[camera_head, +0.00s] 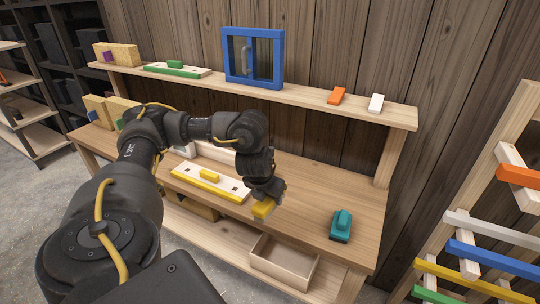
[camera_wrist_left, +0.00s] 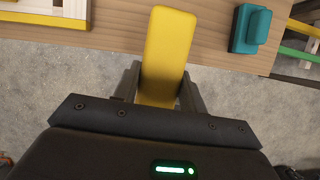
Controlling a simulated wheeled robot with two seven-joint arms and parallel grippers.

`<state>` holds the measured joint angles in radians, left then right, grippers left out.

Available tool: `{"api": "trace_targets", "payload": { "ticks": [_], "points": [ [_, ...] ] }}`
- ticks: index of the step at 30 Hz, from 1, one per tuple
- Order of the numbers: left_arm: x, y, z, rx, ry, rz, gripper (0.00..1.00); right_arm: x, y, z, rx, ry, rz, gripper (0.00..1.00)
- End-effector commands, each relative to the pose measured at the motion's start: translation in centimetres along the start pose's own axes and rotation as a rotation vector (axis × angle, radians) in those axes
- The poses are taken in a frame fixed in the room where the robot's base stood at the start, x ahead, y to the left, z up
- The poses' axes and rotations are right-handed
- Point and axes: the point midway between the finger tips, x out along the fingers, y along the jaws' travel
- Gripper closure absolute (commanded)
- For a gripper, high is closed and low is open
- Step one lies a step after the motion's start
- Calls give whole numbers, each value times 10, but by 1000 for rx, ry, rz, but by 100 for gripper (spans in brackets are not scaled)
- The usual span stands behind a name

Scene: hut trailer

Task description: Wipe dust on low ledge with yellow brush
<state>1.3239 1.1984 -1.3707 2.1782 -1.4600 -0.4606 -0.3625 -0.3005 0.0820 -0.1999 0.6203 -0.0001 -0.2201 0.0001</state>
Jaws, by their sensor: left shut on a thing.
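My left gripper (camera_head: 264,192) is shut on the yellow brush (camera_head: 263,209), held at the front edge of the wooden bench top. In the left wrist view the brush (camera_wrist_left: 168,50) is a long yellow block between the two fingers (camera_wrist_left: 160,88), its far part over the bench top (camera_wrist_left: 120,38). Its underside and any bristles are hidden. A lower wooden shelf (camera_head: 220,234) runs under the bench top, and a higher shelf (camera_head: 300,97) runs along the wall. I cannot make out dust on any of them. My right gripper is not in view.
A teal block-shaped tool (camera_head: 341,226) stands on the bench at the right. A white board with yellow edge (camera_head: 200,187) lies left of my gripper. An open wooden box (camera_head: 283,262) sits on the lower shelf. A rack with coloured bars (camera_head: 490,245) is at far right.

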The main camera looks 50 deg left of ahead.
Motion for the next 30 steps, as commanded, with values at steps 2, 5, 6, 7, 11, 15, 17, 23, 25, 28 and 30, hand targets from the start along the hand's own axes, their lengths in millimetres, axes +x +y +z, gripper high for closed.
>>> {"api": "trace_targets", "payload": {
  "ticks": [2,5,6,7,11,15,17,23,25,28,30],
  "points": [
    [0,0,0,0,-1,0,77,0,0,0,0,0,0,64],
    [0,-2,0,-7,-2,2,77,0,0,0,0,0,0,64],
    [1,-4,0,-16,-2,6,77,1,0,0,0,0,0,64],
    [1,-6,0,-24,-3,9,77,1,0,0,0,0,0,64],
    [3,-19,-1,-98,-7,42,77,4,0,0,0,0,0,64],
    [5,-42,-4,-257,-14,115,77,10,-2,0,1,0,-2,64],
    [7,-54,-8,-350,-12,155,77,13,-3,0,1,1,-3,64],
    [8,-95,-22,-754,-11,322,77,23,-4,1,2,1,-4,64],
    [5,-111,-27,-946,-11,398,77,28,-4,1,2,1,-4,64],
    [-1,-136,-36,-1276,-8,529,77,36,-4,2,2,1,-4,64],
    [-8,-152,-42,-1535,-3,632,77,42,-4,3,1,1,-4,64]
  ]
}}
